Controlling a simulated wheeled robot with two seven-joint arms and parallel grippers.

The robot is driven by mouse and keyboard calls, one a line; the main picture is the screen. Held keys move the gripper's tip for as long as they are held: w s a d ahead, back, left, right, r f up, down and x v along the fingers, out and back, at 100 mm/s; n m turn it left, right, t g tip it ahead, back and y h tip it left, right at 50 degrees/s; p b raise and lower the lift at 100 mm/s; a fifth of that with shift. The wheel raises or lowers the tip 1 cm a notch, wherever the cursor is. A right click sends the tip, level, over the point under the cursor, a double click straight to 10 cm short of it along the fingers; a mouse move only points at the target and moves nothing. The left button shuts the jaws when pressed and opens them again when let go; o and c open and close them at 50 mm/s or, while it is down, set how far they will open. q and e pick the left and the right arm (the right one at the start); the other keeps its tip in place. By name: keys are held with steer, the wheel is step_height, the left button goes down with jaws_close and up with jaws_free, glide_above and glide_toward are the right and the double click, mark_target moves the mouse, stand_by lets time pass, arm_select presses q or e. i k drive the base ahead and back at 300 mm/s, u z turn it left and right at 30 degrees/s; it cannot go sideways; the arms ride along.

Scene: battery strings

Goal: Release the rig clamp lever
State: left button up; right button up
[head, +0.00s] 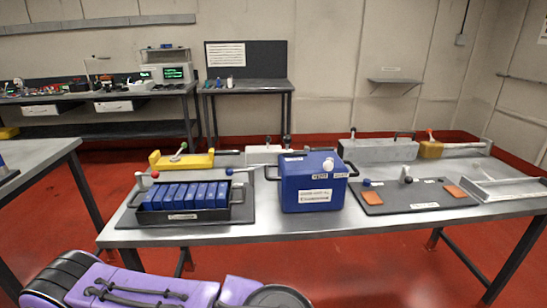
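Several levers stand on the metal table, and I cannot tell for certain which is the rig clamp lever. The dark plate (425,196) at the right carries a short upright lever (405,175) and a blue knob (366,183). A yellow fixture (188,162) at the back left has a tilted lever (179,151). Neither gripper shows; only a purple part of my body is at the bottom left.
A blue battery box (314,190) with black side handles stands mid-table (290,228). Orange pads (454,190) lie on the dark plate. A grey box (380,150) and a yellow block (431,149) stand behind. A metal channel (505,190) lies at the right. The front table strip is clear.

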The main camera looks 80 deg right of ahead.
mark_target(409, 179)
steer(key=z, duration=1.55)
steer(key=k, duration=0.2)
steer(key=z, duration=2.1)
steer(key=k, duration=0.5)
steer(key=z, duration=0.6)
steer(key=i, duration=1.25)
steer(key=u, duration=0.35)
